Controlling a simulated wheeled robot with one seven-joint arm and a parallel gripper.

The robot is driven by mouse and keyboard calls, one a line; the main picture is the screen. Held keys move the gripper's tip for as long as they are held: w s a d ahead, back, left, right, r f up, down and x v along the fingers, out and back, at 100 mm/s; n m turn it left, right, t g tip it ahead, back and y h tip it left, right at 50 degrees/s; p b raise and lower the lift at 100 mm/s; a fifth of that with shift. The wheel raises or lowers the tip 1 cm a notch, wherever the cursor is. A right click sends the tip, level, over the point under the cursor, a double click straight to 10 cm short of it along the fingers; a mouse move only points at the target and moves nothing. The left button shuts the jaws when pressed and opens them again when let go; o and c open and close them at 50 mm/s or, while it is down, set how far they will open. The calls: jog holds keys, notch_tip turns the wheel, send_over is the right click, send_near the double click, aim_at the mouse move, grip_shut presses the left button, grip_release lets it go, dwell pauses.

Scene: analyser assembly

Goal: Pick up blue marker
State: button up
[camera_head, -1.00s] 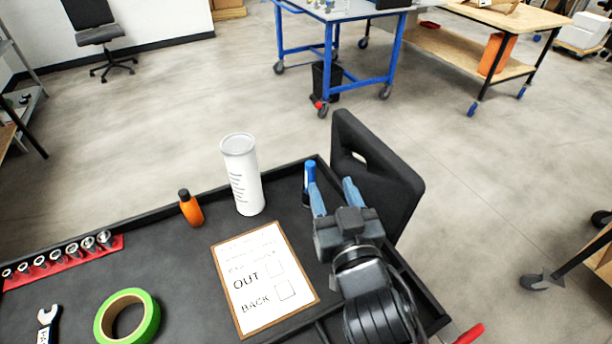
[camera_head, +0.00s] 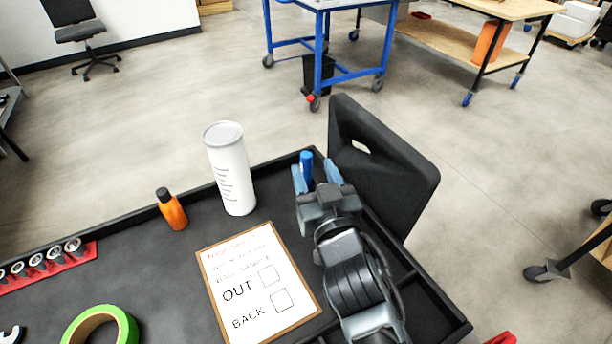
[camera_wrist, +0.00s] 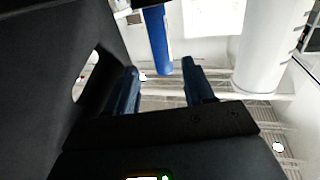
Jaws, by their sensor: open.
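The blue marker (camera_head: 306,167) stands upright in the far right corner of the black tray top (camera_head: 150,260). In the head view its upper part shows between the two fingers of my gripper (camera_head: 318,178), and its lower part is hidden behind the gripper. My gripper is open. In the wrist view the marker (camera_wrist: 158,40) shows as a blue and white stick beyond the gap between the dark blue fingers (camera_wrist: 160,88). I see no contact between the fingers and the marker.
A white cylinder (camera_head: 230,170), an orange bottle (camera_head: 171,209) and a framed sign (camera_head: 260,285) stand or lie left of my gripper. The cart's black handle panel (camera_head: 385,185) rises close on the right. Green tape (camera_head: 70,330) and a red socket rail (camera_head: 50,266) lie further left.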

aim_at(307, 163)
jog(key=x, duration=0.4)
jog(key=shift+a, duration=0.25)
grip_shut()
